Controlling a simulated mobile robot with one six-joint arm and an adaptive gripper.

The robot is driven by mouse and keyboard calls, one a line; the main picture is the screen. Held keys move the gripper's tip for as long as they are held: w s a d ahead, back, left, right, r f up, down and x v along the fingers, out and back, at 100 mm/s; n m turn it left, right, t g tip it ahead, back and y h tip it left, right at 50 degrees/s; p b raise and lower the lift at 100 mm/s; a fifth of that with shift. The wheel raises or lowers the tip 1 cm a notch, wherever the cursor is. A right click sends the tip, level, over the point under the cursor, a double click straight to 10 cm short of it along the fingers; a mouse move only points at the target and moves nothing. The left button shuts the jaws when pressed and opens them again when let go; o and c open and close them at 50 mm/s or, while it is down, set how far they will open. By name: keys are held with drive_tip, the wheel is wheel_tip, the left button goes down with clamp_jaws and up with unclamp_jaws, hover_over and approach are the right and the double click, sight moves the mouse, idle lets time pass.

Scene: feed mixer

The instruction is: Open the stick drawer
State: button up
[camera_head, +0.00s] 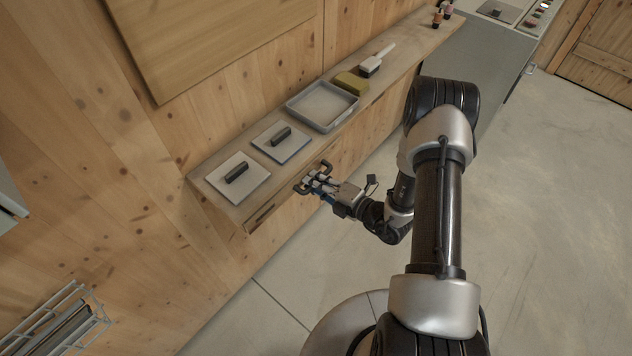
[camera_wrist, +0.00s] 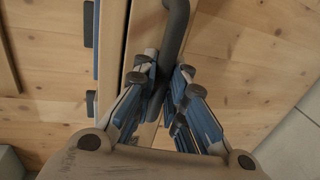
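The drawer front (camera_wrist: 146,31) is a pale wooden strip under the shelf edge, with a narrow dark line between it and the shelf top. It appears nearly flush with the shelf; I cannot tell if there is a small gap. Its dark curved handle (camera_wrist: 176,25) comes down from the top of the wrist view and passes between my fingers. My gripper (camera_wrist: 166,90) has one finger on each side of the handle and looks closed on it. In the head view my gripper (camera_head: 318,182) is at the dark handle (camera_head: 302,187) on the shelf's front edge; the fingers partly hide it.
On the wooden shelf (camera_head: 222,204) lie two flat plates with dark grips (camera_head: 240,184) (camera_head: 282,147), a grey tray (camera_head: 323,105), a yellow sponge (camera_head: 350,82) and a brush (camera_head: 376,60). A wire rack (camera_head: 62,325) is at lower left. The floor to the right is clear.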

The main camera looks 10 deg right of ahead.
clamp_jaws()
drive_tip(key=shift+s+d, duration=0.1)
drive_tip(key=f+p+v, duration=0.1)
drive_tip(key=f+v, duration=0.1)
drive_tip(key=v, duration=1)
drive_tip(key=shift+s+d+f, duration=0.2)
drive_tip(key=shift+s+d, duration=0.2)
drive_tip(key=shift+s, duration=0.1)
drive_tip(key=shift+o, duration=1.7)
unclamp_jaws()
